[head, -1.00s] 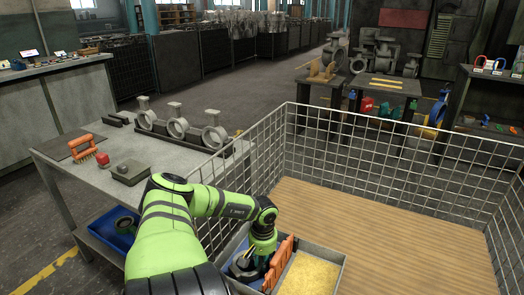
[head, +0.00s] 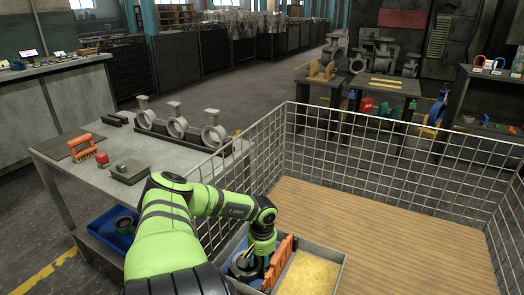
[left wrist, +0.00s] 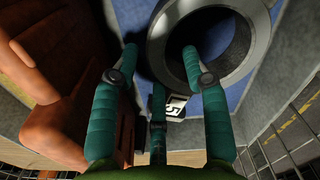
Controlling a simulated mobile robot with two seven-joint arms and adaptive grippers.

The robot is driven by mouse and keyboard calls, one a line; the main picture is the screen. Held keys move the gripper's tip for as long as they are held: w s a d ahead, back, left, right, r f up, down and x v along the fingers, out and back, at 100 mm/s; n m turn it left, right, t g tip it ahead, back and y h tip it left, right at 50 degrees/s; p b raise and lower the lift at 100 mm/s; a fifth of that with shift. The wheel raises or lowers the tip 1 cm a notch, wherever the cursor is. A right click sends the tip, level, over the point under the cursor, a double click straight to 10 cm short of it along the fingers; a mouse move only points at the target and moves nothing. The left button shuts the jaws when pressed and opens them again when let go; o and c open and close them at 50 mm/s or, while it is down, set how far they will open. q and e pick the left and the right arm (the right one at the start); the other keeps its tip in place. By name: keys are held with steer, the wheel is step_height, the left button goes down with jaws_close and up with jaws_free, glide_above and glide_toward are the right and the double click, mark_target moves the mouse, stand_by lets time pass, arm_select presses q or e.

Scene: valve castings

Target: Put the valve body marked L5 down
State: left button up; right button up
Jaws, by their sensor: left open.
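The valve body marked L5 (head: 241,268) is a dark grey casting in the blue-lined part of a tray. In the left wrist view its round open ring (left wrist: 255,45) fills the upper right, with a white tag (left wrist: 177,106) showing a 5; the rest of the tag is hidden. My left gripper (head: 255,257) is just above the casting, fingers down. In the left wrist view its teal fingers (left wrist: 160,53) are apart; one tip overlaps the ring's opening and another is outside the ring. I cannot tell whether they touch it. My right gripper is not in view.
An orange-brown divider (head: 280,262) stands close beside my gripper, with a yellow-filled compartment (head: 310,273) beyond it. Wire mesh walls (head: 385,140) surround the wooden floor (head: 400,230). A grey table (head: 75,180) at left holds several castings in a rack (head: 165,135).

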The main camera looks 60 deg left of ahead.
arm_select(q)
step_height(320, 180, up, 12)
steer(key=shift+w+r, duration=0.15)
steer(key=shift+w, duration=0.05)
stand_by(0.4)
stand_by(0.6)
